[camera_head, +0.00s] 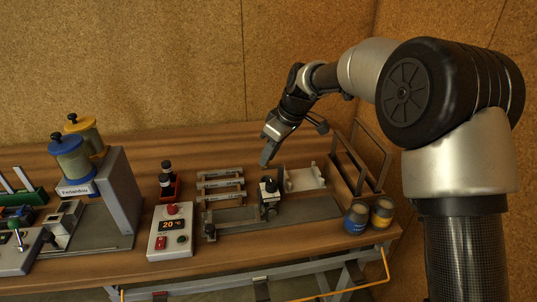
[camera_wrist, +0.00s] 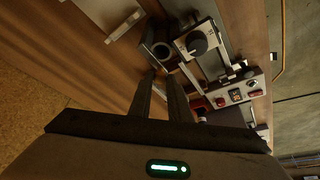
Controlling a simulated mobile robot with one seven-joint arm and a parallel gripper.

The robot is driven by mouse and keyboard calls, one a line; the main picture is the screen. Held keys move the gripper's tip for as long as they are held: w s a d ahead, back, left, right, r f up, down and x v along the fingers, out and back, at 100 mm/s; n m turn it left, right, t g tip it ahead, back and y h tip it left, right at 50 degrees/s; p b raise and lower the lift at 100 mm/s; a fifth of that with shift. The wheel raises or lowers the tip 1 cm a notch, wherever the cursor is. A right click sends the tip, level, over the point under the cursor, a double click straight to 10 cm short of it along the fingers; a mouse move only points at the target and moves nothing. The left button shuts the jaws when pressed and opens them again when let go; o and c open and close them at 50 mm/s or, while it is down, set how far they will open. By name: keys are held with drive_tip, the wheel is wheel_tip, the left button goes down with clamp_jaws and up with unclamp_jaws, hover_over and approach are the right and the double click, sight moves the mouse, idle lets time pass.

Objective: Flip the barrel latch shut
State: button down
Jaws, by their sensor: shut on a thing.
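My gripper (camera_head: 265,164) reaches down over the fixture plate on the bench. In the wrist view its two dark fingers (camera_wrist: 164,74) are close together, with their tips at a small dark fitting (camera_wrist: 160,50) with a round opening, which looks like the barrel latch. The gripper is shut on a small part there; the part between the tips is mostly hidden. Beside it stands a grey block with a black round knob (camera_wrist: 197,42), which also shows in the head view (camera_head: 269,194). I cannot make out the latch's exact position.
A control box (camera_head: 171,232) with a red button and display stands left of the fixture. Blue and yellow jars (camera_head: 356,217) and an upright dark frame (camera_head: 361,158) are at the right. The back of the bench is mostly clear.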

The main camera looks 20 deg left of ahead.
drive_tip(key=shift+f, duration=0.15)
drive_tip(key=c, duration=1.7)
unclamp_jaws()
drive_tip(key=shift+o, duration=0.2)
drive_tip(key=shift+d+r, duration=0.1)
drive_tip(key=shift+r, duration=0.1)
drive_tip(key=p+v, duration=0.1)
drive_tip(key=v, duration=1.6)
drive_tip(key=shift+r, duration=0.1)
